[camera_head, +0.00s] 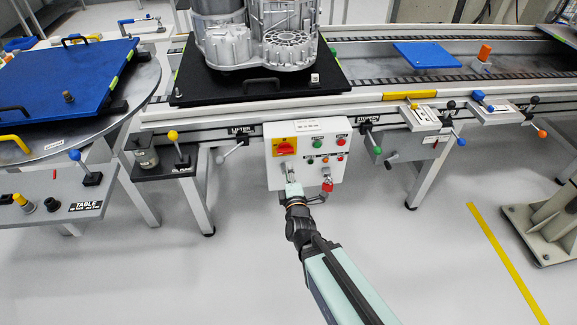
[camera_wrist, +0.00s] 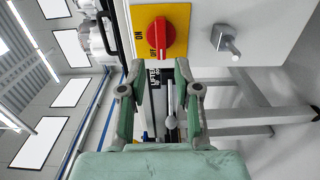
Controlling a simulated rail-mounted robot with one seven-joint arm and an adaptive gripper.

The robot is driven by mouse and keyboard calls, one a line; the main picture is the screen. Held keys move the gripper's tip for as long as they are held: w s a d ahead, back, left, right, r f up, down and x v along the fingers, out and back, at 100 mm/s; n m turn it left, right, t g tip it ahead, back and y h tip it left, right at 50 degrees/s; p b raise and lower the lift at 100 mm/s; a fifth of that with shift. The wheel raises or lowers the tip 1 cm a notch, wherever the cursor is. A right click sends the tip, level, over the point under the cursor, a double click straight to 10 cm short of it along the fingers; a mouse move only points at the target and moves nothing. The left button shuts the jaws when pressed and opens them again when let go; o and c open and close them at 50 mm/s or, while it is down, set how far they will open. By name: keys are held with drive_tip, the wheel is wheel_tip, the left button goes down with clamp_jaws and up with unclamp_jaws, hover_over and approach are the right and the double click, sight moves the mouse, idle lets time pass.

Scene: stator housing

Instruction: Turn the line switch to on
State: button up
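A light control box (camera_head: 308,174) hangs on the front of the conveyor. At its upper left is a red rotary switch (camera_head: 287,147) on a yellow plate. In the wrist view the red knob (camera_wrist: 161,34) is close, its long handle running up and down the picture, with sideways ON-like lettering to its left. I cannot read which name it bears. My gripper (camera_wrist: 160,66) is open and empty, its fingertips just below the knob in the wrist view and apparently not around it. In the head view my gripper (camera_head: 292,189) is in front of the box's lower left.
A metal selector (camera_wrist: 228,41) sticks out beside the red knob. The box also has green (camera_head: 317,144) and red buttons and a red part (camera_head: 327,185) low on the right. Coloured lever knobs (camera_head: 173,135) line the conveyor edge.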

sight(286, 153)
drive_tip(key=shift+w+a+f+b, duration=0.1)
drive_tip(key=shift+w+a+b, duration=0.15)
drive_tip(key=shift+w+b, duration=0.95)
drive_tip(key=shift+w+a+b, duration=0.25)
drive_tip(key=shift+w+b, duration=0.85)
drive_tip(key=shift+b, duration=0.1)
drive_tip(key=shift+w+a+b, duration=0.15)
drive_tip(key=shift+w+b, duration=0.2)
drive_tip(key=shift+w, duration=0.35)
drive_tip(key=shift+w+a+b, duration=0.1)
drive_tip(key=shift+w+b, duration=0.25)
drive_tip(key=shift+w, duration=0.3)
drive_tip(key=shift+p, duration=0.3)
drive_tip(key=shift+w+p, duration=0.2)
drive_tip(key=shift+p, duration=0.1)
clamp_jaws()
